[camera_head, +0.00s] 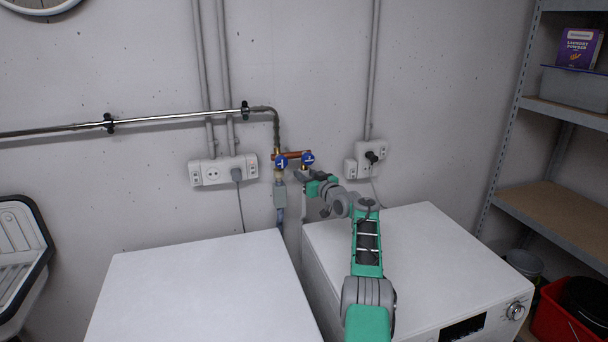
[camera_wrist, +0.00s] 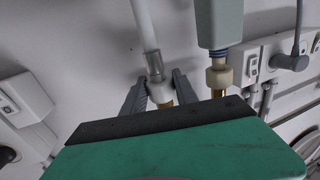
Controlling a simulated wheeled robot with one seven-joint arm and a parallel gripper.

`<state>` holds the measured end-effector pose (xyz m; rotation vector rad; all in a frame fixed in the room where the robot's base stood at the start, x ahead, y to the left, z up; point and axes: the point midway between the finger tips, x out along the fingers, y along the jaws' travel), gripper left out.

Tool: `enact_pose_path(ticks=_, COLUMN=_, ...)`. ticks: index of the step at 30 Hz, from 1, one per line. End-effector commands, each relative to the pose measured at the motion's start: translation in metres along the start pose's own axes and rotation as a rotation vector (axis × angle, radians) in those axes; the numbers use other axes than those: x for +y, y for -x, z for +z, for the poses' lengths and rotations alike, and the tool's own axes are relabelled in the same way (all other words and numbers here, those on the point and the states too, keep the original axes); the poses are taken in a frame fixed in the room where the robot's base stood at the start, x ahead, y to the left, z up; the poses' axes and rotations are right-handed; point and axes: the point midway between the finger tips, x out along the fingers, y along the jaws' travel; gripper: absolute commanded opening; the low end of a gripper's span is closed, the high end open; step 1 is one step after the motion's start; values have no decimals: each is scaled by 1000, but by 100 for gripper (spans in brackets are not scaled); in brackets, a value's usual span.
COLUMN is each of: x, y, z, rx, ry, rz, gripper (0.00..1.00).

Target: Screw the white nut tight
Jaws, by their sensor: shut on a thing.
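The white nut (camera_wrist: 160,91) sits at the end of a white hose (camera_wrist: 143,25) with a grey sleeve, against a brass fitting (camera_wrist: 165,104) in the wrist view. My gripper (camera_wrist: 161,85) is shut on this nut, one dark finger on each side. In the head view my gripper (camera_head: 303,177) is just below the right blue-handled tap (camera_head: 308,159), and the nut is hidden there. I cannot tell how far the nut is threaded on. My green gripper body covers the lower part of the wrist view.
A second pale nut (camera_wrist: 218,77) under a grey box (camera_wrist: 219,22) is close by on the neighbouring fitting. The left tap (camera_head: 281,162) is beside the right one. Two white machines (camera_head: 190,285) stand below. Wall sockets (camera_head: 222,171) flank the taps.

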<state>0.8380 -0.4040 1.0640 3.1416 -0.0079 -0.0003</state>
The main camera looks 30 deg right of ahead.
Motion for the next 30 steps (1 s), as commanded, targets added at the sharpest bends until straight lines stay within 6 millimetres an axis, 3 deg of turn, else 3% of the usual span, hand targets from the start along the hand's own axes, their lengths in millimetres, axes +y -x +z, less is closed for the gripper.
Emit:
enact_pose_path(ticks=7, x=0, y=0, z=0, rx=0, ry=0, rz=1, gripper=0)
enact_pose_path(ticks=30, x=1, y=-2, z=-1, rx=2, ry=1, rz=2, gripper=0)
